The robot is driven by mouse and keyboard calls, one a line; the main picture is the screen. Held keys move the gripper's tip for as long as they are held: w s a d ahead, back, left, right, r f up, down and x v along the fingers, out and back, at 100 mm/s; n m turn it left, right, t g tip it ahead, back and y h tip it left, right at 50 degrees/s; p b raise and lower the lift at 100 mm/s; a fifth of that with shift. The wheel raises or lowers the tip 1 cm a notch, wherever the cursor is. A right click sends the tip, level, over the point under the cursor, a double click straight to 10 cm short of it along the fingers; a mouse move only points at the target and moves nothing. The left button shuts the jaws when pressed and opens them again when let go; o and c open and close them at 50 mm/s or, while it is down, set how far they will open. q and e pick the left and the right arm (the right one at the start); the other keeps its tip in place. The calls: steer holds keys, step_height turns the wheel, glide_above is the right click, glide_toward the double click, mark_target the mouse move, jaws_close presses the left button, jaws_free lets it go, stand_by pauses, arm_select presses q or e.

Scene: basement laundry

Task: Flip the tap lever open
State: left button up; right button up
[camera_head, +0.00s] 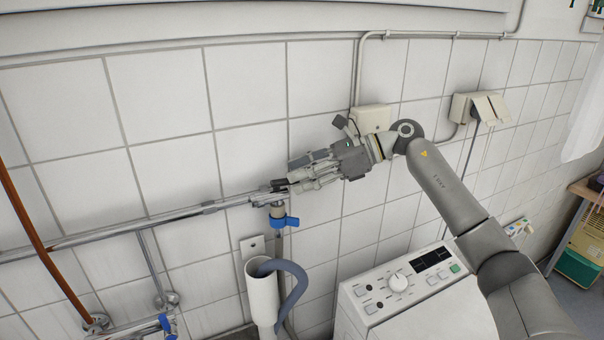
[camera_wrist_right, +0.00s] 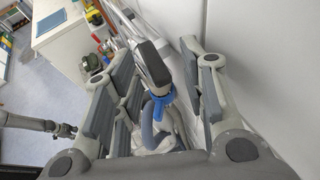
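The tap (camera_head: 278,208) sits at the end of the wall pipe, with a blue lever (camera_head: 285,221) low on its body. My right gripper (camera_head: 289,178) is at the top of the tap, above the lever. In the right wrist view its two fingers (camera_wrist_right: 165,92) stand apart, with the tap's dark-capped end (camera_wrist_right: 153,62) in the gap. The blue lever (camera_wrist_right: 158,104) also shows there, partly behind the tap body. I cannot tell whether a finger touches the tap. My left gripper is not in view in the head view.
A washing machine (camera_head: 425,308) stands below my right arm. A white drain pipe (camera_head: 262,290) with a grey hose (camera_head: 297,285) is under the tap. A second blue-handled tap (camera_head: 165,323) is at lower left. The tiled wall (camera_head: 245,85) is close behind the gripper.

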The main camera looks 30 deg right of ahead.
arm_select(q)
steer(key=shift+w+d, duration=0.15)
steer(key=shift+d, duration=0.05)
arm_select(e)
steer(key=v, duration=1.1)
steer(key=shift+d, duration=0.3)
steer(key=shift+s+r, duration=0.1)
steer(key=shift+s, duration=0.05)
